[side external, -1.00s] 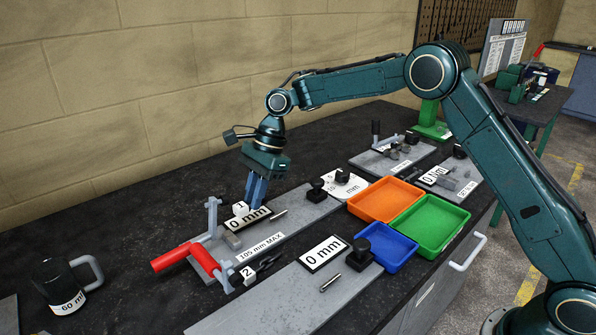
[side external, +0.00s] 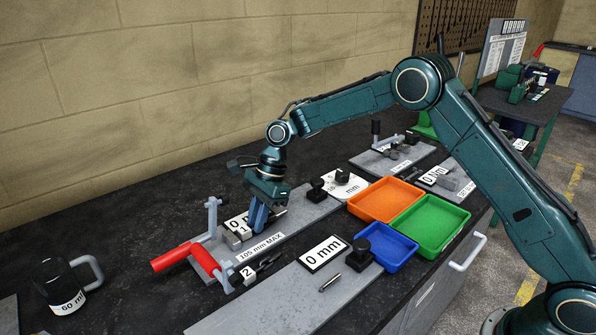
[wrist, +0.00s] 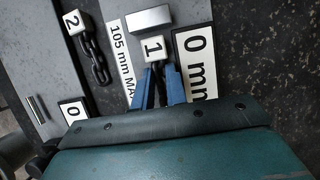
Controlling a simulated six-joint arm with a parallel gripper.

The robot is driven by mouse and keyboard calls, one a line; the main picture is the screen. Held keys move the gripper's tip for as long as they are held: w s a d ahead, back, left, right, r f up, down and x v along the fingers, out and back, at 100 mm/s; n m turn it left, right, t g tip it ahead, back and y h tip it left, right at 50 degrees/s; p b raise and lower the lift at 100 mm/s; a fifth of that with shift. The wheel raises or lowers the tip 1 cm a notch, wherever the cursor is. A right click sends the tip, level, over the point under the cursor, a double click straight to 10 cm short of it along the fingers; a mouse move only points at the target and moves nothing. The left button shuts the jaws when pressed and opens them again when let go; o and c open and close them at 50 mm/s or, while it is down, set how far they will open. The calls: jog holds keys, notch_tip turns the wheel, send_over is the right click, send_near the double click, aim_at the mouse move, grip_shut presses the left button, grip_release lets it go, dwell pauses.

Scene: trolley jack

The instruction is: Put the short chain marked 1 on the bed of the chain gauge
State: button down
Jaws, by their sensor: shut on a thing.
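My gripper (side external: 257,220) is shut on the short chain marked 1 (wrist: 152,84), whose dark links show between the blue fingers in the wrist view. Its white tag "1" (wrist: 153,47) sticks out past the fingertips. The gripper is low over the rear grey plate (side external: 312,208), which carries a "0 mm" display, a "105 mm MAX" label (side external: 261,247) and a grey block (wrist: 150,19). This plate appears to be the chain gauge. The tag is close to the block and between label and display. I cannot tell whether the chain touches the bed.
The chain marked 2 (wrist: 95,55) lies on the near side of the label. A red-handled tool (side external: 205,261) stands at the plate's left end. A second "0 mm" plate (side external: 290,299) lies in front. Orange (side external: 386,199), green (side external: 430,226) and blue (side external: 386,247) trays are to the right.

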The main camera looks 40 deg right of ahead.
aim_at(271, 217)
jog(key=shift+f, duration=0.15)
jog(key=c, duration=1.4)
grip_release()
jog(key=v, duration=1.2)
